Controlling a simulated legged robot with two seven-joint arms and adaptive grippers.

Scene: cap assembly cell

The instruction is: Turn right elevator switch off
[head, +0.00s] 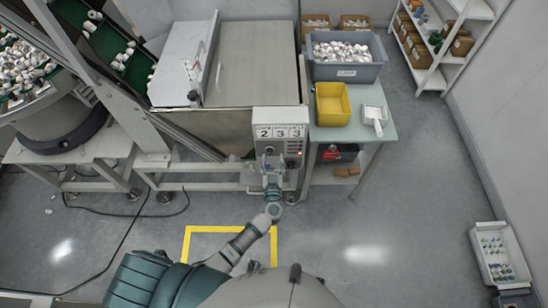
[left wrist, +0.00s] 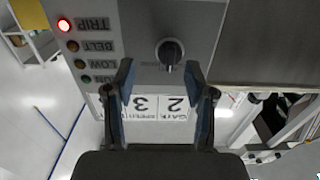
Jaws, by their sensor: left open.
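The grey control box (head: 281,140) stands at the front of the metal hopper and carries number cards reading 2, 3, 3. In the left wrist view its panel (left wrist: 215,25) appears upside down. A dark rotary switch knob (left wrist: 170,54) sits on it, its bar roughly vertical in the picture. My left gripper (head: 270,166) is in front of the box. In the left wrist view my left gripper (left wrist: 160,69) is open, its fingertips on either side of the knob's lower end; I cannot tell if they touch it. My right gripper is not in view.
A side table (head: 385,118) right of the box holds a yellow bin (head: 332,104) and a grey crate (head: 345,72). Yellow floor marking (head: 188,240) lies under my arm.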

